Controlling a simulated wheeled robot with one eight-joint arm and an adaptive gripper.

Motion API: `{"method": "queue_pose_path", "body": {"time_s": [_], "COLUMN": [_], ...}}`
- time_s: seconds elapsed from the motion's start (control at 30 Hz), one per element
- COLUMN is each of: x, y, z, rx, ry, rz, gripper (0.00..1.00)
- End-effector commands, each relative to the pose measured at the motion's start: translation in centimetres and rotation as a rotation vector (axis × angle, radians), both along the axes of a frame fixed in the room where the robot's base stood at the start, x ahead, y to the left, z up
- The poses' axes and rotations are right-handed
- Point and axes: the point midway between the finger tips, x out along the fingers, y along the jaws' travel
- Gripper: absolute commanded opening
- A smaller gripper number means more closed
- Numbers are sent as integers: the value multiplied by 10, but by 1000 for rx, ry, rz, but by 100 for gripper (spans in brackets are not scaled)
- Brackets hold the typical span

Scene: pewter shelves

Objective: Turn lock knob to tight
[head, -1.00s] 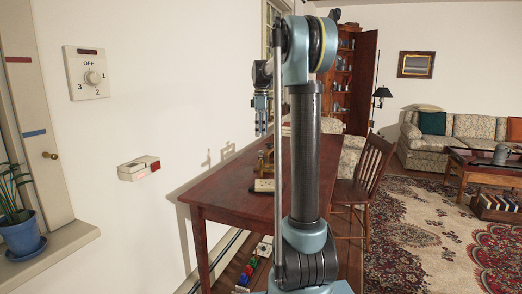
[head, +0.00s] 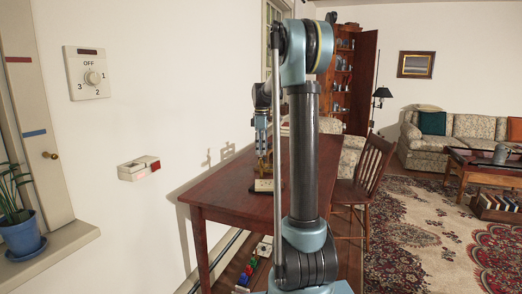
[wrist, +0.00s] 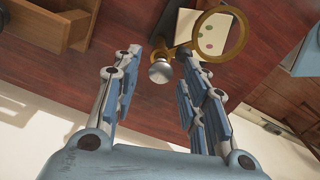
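A round silver knob (wrist: 160,72) sits on a brass fitting in the wrist view; I take it as the lock knob. The fitting joins a brass ring (wrist: 220,34) over a cream base (wrist: 186,28) with coloured dots. In the head view the brass stand (head: 266,166) is on the table, partly behind my gripper, and the knob cannot be made out. My gripper (wrist: 157,57) is open, with one finger on each side of the knob in the picture. No contact is visible. It also shows in the head view (head: 261,154), pointing down.
The red-brown table (head: 225,193) stands along the wall, with a wooden chair (head: 372,168) at its right. A dial marked OFF, 1, 2, 3 (head: 92,78) and a small box (head: 139,168) are on the wall. A wooden tray (wrist: 62,25) shows in the wrist view.

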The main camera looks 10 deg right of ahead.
Motion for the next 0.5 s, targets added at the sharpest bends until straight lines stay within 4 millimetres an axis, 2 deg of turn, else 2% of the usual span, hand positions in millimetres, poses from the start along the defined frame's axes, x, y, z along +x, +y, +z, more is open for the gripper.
{"method": "queue_pose_path", "body": {"time_s": [0.03,0.13,0.5], "x": [0,0,0], "y": [0,0,0], "z": [0,0,0], "rx": [0,0,0], "ry": [0,0,-1], "rz": [0,0,-33], "gripper": [22,0,0]}}
